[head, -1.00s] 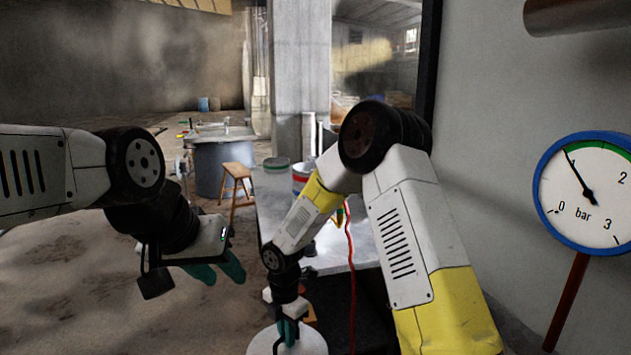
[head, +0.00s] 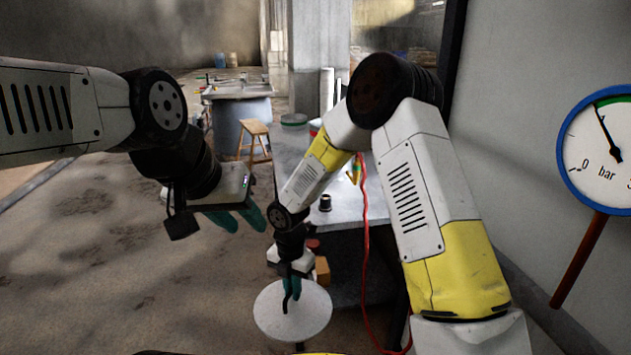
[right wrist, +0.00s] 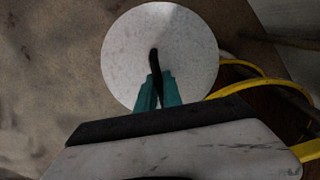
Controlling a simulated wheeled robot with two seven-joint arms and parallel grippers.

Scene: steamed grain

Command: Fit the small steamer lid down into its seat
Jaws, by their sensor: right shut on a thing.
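The small steamer lid (head: 310,312) is a pale round disc with a dark upright handle (head: 288,297). In the head view it hangs at the bottom centre, in front of the table. My right gripper (head: 291,284) is shut on the handle and holds the lid. The lid (right wrist: 190,60) also shows in the right wrist view, its handle (right wrist: 154,62) between the teal fingers of my right gripper (right wrist: 157,88). My left gripper (head: 240,217) is empty at centre left, its teal fingers apart. The lid's seat cannot be made out.
A grey table (head: 345,210) stands behind my right arm, with a small dark cup (head: 325,203) on it. A red cable (head: 366,260) hangs down beside the arm. A blue-rimmed gauge (head: 605,148) is at the right. A wooden stool (head: 254,137) stands further back. The floor at left is clear.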

